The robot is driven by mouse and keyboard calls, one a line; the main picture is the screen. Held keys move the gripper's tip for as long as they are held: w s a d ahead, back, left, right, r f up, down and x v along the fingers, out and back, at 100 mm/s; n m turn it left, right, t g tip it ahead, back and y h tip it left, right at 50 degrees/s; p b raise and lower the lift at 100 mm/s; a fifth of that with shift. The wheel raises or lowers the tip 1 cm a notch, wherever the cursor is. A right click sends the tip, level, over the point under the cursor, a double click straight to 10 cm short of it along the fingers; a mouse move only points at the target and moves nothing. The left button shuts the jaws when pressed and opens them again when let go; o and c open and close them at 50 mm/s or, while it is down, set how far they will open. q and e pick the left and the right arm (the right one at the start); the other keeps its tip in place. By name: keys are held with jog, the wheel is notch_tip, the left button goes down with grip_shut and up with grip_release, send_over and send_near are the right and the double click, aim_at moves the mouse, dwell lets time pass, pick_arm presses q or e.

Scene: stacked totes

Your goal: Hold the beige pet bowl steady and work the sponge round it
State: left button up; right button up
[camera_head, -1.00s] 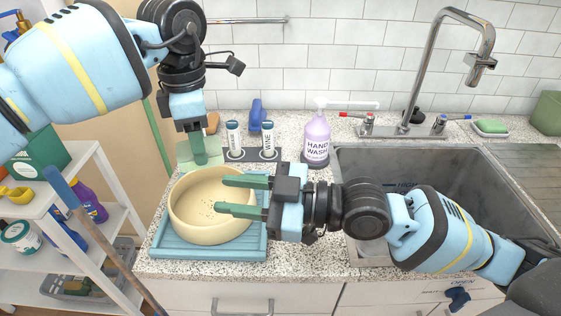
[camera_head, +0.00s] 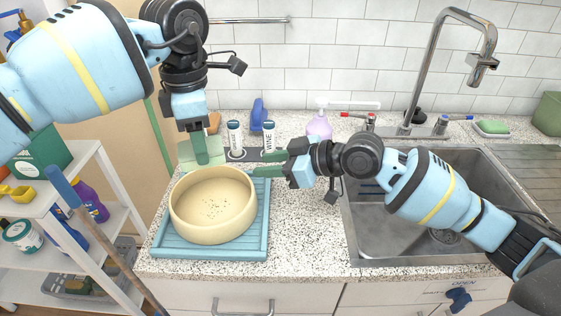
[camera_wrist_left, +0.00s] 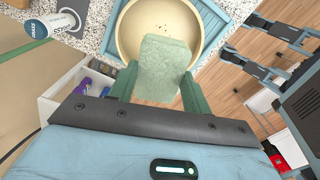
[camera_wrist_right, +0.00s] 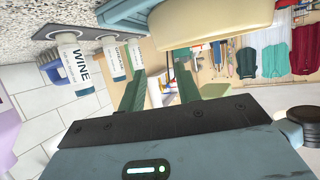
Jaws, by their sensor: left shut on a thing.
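The beige pet bowl (camera_head: 213,234) sits upright on a blue ribbed tray (camera_head: 165,246), with dark specks on its inside floor. It also shows in the left wrist view (camera_wrist_left: 128,40) and the right wrist view (camera_wrist_right: 225,22). My left gripper (camera_head: 202,158) points down at the bowl's back rim, shut on the pale green sponge (camera_wrist_left: 163,70). In the head view the fingers partly hide the sponge; whether it touches the bowl I cannot tell. My right gripper (camera_head: 258,165) is open and empty, its fingers pointing left beside the bowl's back right rim.
A purple hand wash bottle (camera_head: 319,126) stands by the sink (camera_head: 385,235), partly hidden by my right arm. The counter right of the tray is clear. A shelf (camera_head: 95,200) is at the left.

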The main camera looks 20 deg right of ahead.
aim_at(231, 168)
jog(key=x, duration=0.9)
jog(key=shift+w+a, duration=0.1)
jog(key=shift+a, duration=0.05)
grip_shut()
